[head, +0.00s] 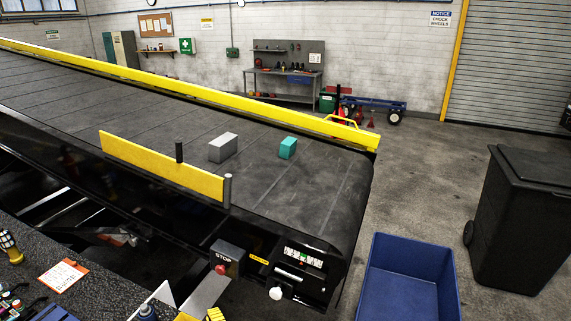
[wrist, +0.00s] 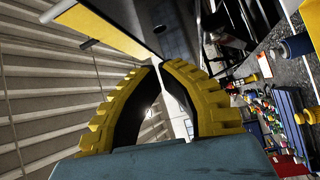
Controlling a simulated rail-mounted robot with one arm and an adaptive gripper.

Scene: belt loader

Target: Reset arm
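In the wrist view my gripper (wrist: 160,80) shows two yellow ridged fingers with dark inner pads. Background shows between the pads, so it looks open, with nothing held. In the head view a yellow ridged piece, likely part of my gripper (head: 213,314), shows at the bottom edge, in front of the belt loader; the rest is cut off. The gripper is apart from the grey box (head: 223,147) and the teal box (head: 288,148), which both rest on the dark conveyor belt (head: 310,190).
A yellow side guard (head: 165,168) and a stop-button box (head: 226,260) line the belt's near side. A blue bin (head: 408,275) and black wheeled bin (head: 522,220) stand right. A cluttered bench (head: 90,255) lies lower left.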

